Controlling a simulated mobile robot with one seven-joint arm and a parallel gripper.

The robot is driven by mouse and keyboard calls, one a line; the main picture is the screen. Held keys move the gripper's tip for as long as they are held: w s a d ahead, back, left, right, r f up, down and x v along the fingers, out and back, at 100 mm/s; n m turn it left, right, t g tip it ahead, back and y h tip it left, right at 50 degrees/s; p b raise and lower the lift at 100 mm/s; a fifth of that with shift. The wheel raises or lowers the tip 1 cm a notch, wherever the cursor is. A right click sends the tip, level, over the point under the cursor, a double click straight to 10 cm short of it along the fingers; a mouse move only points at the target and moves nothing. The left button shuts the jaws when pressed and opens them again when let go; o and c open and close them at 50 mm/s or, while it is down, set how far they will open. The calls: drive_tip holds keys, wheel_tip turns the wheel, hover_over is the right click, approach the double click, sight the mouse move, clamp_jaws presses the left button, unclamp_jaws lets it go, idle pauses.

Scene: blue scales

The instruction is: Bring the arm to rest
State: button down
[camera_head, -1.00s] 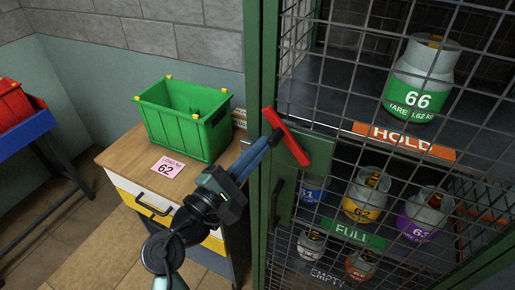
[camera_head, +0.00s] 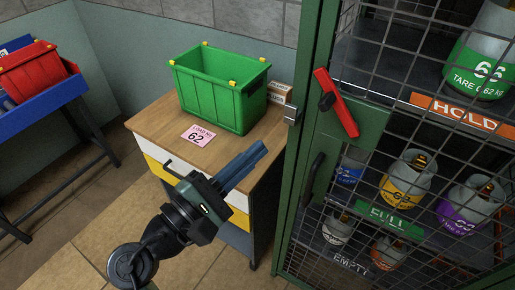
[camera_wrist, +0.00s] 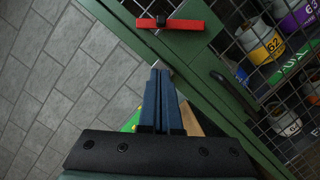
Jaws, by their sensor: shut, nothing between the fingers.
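My gripper (camera_head: 248,160) is shut and empty, its two blue fingers side by side. In the head view it hangs in front of the wooden-topped cabinet, apart from the red latch handle (camera_head: 336,102) on the green cage door. In the wrist view the closed fingers (camera_wrist: 160,82) point toward the door frame, with the red handle (camera_wrist: 184,24) beyond their tips. The cage door (camera_head: 322,60) looks shut.
A green crate (camera_head: 216,95) and a pink card marked 62 (camera_head: 197,136) are on the cabinet top (camera_head: 160,122). Several gas cylinders stand behind the mesh, including 66 (camera_head: 478,62). A red crate (camera_head: 32,72) is in a blue rack at left. Floor is clear front left.

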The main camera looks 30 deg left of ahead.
idle(0.4)
drive_tip(key=w+d+r+m+t, duration=0.1)
drive_tip(key=w+d+r+m, duration=0.2)
drive_tip(key=r+m, duration=0.25)
drive_tip(key=w+d+r+m+y, duration=0.1)
drive_tip(key=w+d+r+m, duration=0.1)
drive_tip(key=d+r+m, duration=0.3)
drive_tip(key=w+d+r+m+t, duration=0.1)
drive_tip(key=w+d+r+m, duration=0.15)
drive_tip(key=r, duration=0.45)
drive_tip(key=s+d+r+m+t+y, duration=0.1)
drive_tip(key=s+d+r+m+t, duration=0.2)
drive_tip(key=r, duration=0.7)
drive_tip(key=s+d+r+m+t+y, duration=0.2)
drive_tip(key=s+r+m, duration=0.4)
drive_tip(key=r, duration=0.4)
drive_tip(key=s+d+t, duration=0.1)
drive_tip(key=d, duration=0.1)
drive_tip(key=shift+d+m, duration=0.3)
drive_tip(key=shift+d, duration=0.05)
drive_tip(key=shift+f, duration=0.15)
